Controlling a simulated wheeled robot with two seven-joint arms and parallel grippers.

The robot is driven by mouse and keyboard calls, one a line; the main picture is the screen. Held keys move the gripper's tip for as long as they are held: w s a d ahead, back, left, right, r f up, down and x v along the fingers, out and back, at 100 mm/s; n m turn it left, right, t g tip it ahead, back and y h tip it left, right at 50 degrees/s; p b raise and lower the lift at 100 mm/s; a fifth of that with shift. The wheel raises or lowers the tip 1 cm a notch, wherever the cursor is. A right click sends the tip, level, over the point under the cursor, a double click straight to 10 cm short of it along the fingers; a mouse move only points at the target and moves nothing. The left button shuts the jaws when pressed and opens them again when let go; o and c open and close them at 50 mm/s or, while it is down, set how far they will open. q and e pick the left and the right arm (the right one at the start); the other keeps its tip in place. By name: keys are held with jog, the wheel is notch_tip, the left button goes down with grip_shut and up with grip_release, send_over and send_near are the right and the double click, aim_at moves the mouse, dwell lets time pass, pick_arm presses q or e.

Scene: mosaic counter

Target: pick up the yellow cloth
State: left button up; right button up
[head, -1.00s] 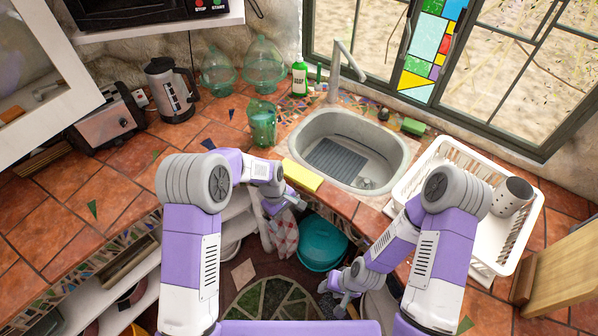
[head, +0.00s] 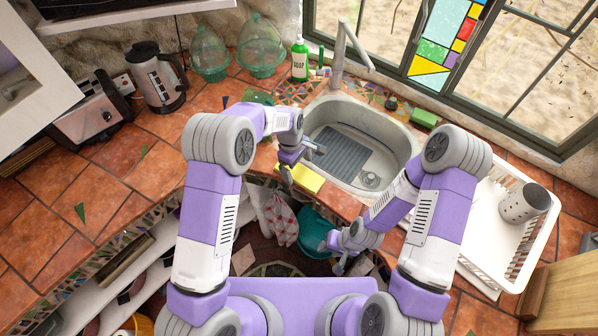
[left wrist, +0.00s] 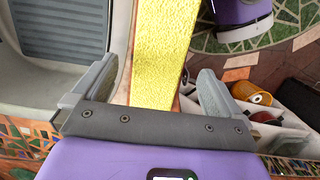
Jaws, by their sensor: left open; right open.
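The yellow cloth (head: 302,180) lies flat on the counter's front edge, between the sink and the drop to the floor. In the left wrist view the cloth (left wrist: 158,52) runs as a bright yellow strip between my open fingers. My left gripper (head: 300,162) is over the cloth's left part in the head view and hides some of it. It also shows in the left wrist view (left wrist: 150,95), open and empty, one finger on each side of the cloth. My right gripper (head: 340,258) is open and low, in front of the counter, apart from the cloth.
The grey sink (head: 405,150) is just behind the cloth. A white dish rack (head: 500,240) with a grey cup (head: 524,202) stands at right. A green soap bottle (head: 299,60) stands behind the sink. A teal bowl (head: 313,230) and hanging towel (head: 281,220) are below the counter.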

aim_at(298, 172)
pick_arm(q)
notch_tip(298, 172, down, 2)
jog(key=shift+d+f, duration=0.15)
jog(key=c, duration=1.1)
notch_tip(298, 172, up, 10)
jog(key=shift+r, duration=0.1)
jog(key=shift+c, duration=0.2)
